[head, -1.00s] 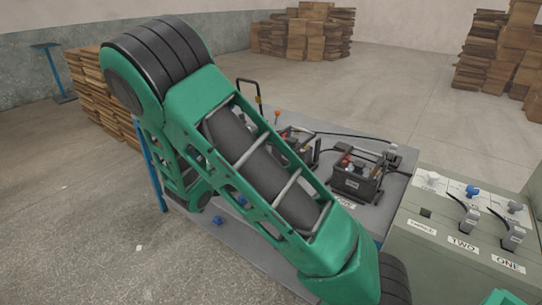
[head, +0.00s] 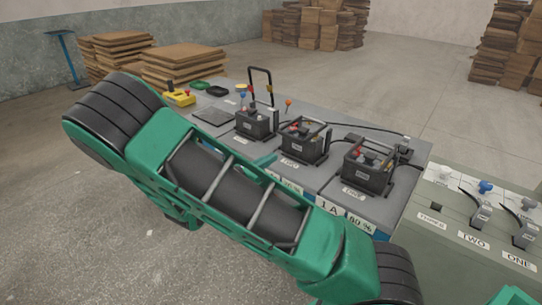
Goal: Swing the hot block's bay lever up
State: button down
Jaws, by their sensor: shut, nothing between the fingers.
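Three dark battery blocks stand in a row on a grey bench (head: 395,203): a left block (head: 256,124), a middle block (head: 303,144) and a right block (head: 368,172). I cannot tell which is hot. A tall black frame (head: 261,72) stands upright by the left block. A grey-green cabinet (head: 440,245) at the right has labels THREE, TWO and ONE. Above TWO and ONE are a lever (head: 481,212) and another lever (head: 525,233), both angled down toward the front. My gripper is not visible; my green arm crosses the foreground and hides part of the bench's front.
Cards reading 1A (head: 330,207) and 80 % (head: 361,223) sit on the bench's front edge. A yellow box (head: 179,98) lies at the bench's far left end. Stacked boards (head: 185,65) stand behind. Black cables run behind the blocks.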

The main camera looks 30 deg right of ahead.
jog(key=x, duration=0.8)
jog(key=shift+s, duration=0.1)
jog(key=shift+d+r, duration=0.15)
jog(key=shift+r, duration=0.15)
jog(key=shift+a+r, duration=0.15)
jog(key=shift+r, duration=0.65)
jog(key=shift+a+r, duration=0.15)
jog(key=shift+r, duration=0.65)
jog(key=shift+a, duration=0.15)
